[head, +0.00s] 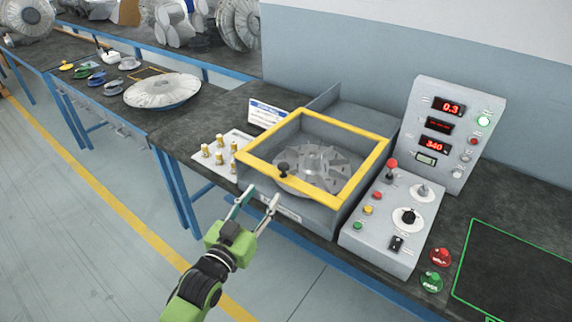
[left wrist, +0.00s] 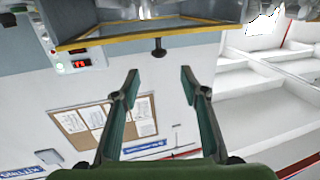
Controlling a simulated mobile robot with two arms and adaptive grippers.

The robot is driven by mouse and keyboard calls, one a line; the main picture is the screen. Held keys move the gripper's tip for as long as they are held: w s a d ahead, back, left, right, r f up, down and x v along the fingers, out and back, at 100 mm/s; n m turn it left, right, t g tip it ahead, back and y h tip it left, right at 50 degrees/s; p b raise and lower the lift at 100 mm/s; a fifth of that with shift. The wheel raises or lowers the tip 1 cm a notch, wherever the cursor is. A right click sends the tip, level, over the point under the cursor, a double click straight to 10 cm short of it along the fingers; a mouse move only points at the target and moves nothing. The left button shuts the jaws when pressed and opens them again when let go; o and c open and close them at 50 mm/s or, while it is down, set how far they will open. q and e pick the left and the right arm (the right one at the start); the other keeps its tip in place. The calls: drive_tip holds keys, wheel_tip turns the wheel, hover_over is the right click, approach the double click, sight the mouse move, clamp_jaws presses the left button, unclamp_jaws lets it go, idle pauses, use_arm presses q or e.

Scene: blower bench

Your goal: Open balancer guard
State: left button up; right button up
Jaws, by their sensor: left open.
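The balancer guard, a yellow frame (head: 350,131) with a clear middle, lies flat across the top of the grey balancer box (head: 300,208). A grey bladed rotor (head: 318,166) shows through it. A black knob (head: 283,168) is at the guard's front edge. My left gripper (head: 262,193) is open and empty, just in front of the box and short of the knob. In the left wrist view the knob (left wrist: 158,48) is beyond the gap between the open fingertips (left wrist: 159,75), roughly centred, under the yellow edge (left wrist: 140,32). My right gripper is not in view.
Right of the box are a control panel (head: 385,245) with a red-topped lever and a display unit (head: 450,130). Left are a plate with several brass pieces (head: 205,165) and a big grey fan disc (head: 162,91). A green-outlined area (head: 525,265) is bare.

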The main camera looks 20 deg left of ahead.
sight(282, 170)
use_arm(q)
drive_tip(key=w, duration=0.4)
drive_tip(key=w+d+p, duration=0.1)
drive_tip(key=w, duration=0.3)
drive_tip(key=w+p, duration=0.1)
drive_tip(key=w, duration=0.3)
drive_tip(key=shift+w+d, duration=0.15)
drive_tip(key=shift+d, duration=0.25)
drive_tip(key=shift+w, duration=0.5)
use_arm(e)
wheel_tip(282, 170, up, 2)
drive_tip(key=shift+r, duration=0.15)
